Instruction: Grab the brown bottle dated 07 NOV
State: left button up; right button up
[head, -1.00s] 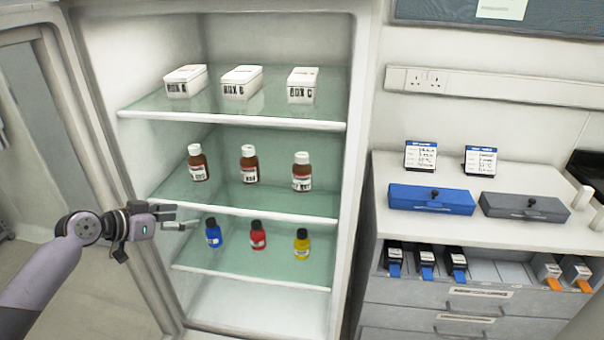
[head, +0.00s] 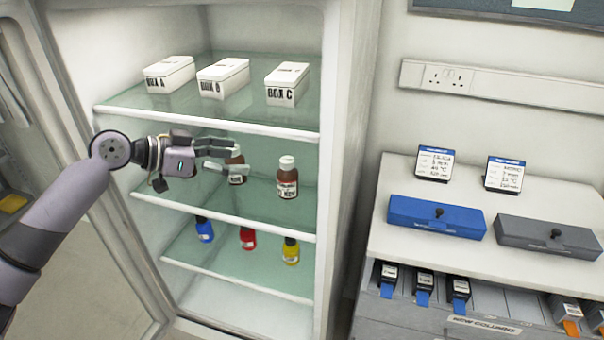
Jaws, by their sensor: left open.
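Brown bottles with white caps stand on the middle glass shelf (head: 215,205) of the open fridge. The right brown bottle (head: 287,180) is in full view; its label is too small to read surely. The middle brown bottle (head: 238,177) is partly covered by my left gripper (head: 234,161). The left brown bottle, seen earlier, is hidden behind that gripper. My left gripper is open, its fingers pointing right and overlapping the middle bottle in the picture. I cannot tell whether they touch it. My right gripper is not in view.
White boxes A (head: 170,74), B (head: 223,78) and C (head: 288,83) stand on the upper shelf. Blue (head: 205,230), red (head: 248,239) and yellow (head: 291,252) bottles stand below. The fridge wall edge (head: 335,170) bounds the right; a counter with blue case (head: 435,217) lies beyond.

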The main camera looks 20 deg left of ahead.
pick_arm(q)
jog(key=p, duration=0.3)
send_near(286, 160)
jog(key=x, duration=0.5)
jog(key=shift+w+a+f, duration=0.1)
jog(key=shift+f, duration=0.15)
jog(key=p+x, duration=0.3)
jog(key=x, duration=0.2)
jog(key=shift+f, duration=0.2)
jog(key=shift+w+d+f, duration=0.15)
jog(key=shift+d+f, duration=0.05)
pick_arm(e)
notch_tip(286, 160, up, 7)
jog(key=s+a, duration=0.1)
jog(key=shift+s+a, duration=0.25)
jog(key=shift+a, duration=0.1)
pick_arm(q)
jog(key=shift+a, duration=0.1)
jog(key=shift+c, duration=0.4)
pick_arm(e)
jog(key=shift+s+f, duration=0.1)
